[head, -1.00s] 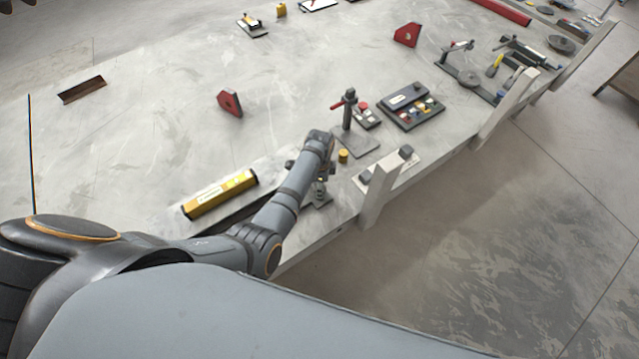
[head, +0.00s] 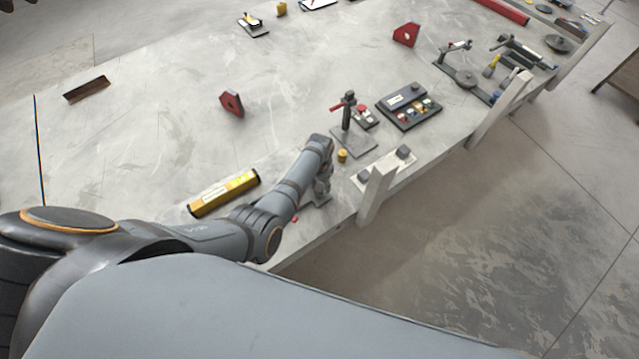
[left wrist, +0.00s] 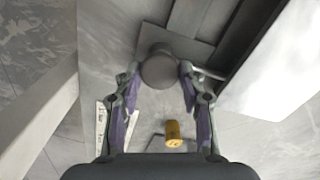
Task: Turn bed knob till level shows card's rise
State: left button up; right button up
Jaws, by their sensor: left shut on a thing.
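The bed knob (left wrist: 158,70) is a round grey disc above a dark grey plate in the left wrist view. My left gripper (left wrist: 160,82) has one finger on each side of it and is shut on it. In the head view my left gripper (head: 322,190) is low over the near table edge, and my arm hides most of the knob and its mount. A long yellow bar (head: 223,192), which looks like a level, lies left of my forearm; its reading is too small to tell. I cannot pick out the card. My right gripper is not in view.
A small yellow cylinder (head: 342,156) stands beyond my gripper, near a dark stand with a red handle (head: 347,122). A white plate with grey blocks (head: 385,172) and a pale post (head: 374,195) are to the right. The table's left middle is mostly clear.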

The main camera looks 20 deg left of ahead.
aim_at(320, 187)
pick_arm(q)
jog(key=n, duration=0.5)
jog(key=shift+n, duration=0.3)
jog(key=n, duration=0.4)
jog(key=shift+n, duration=0.7)
jog(key=o, duration=1.1)
jog(key=shift+o, duration=0.2)
notch_tip(320, 187, up, 12)
